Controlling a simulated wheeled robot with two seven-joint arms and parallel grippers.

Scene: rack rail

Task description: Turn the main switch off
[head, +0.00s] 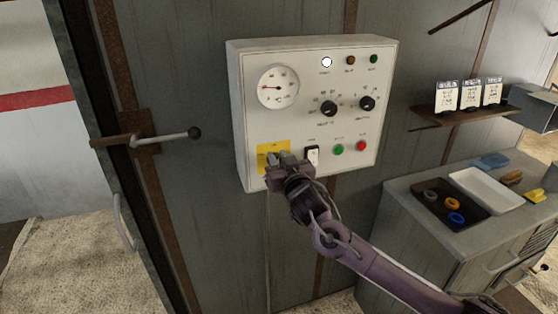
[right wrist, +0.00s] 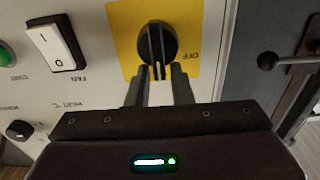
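The main switch is a black rotary knob (right wrist: 157,42) on a yellow plate (head: 268,147) at the lower left of the white control panel (head: 310,115). In the right wrist view the plate (right wrist: 189,62) reads OFF beside the knob, and the knob's grip bar runs roughly up and down. My right gripper (head: 283,158) is in front of the plate and hides the knob in the head view. In the right wrist view its two fingers (right wrist: 159,80) are apart, one on each side of the bar's near end, with visible gaps. My left gripper is not in view.
A white rocker switch (head: 312,155), green button (head: 338,149) and red button (head: 361,145) lie right of the plate. A lever with a black ball (head: 194,132) sticks out left of the panel. A cabinet with trays (head: 480,190) stands at right.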

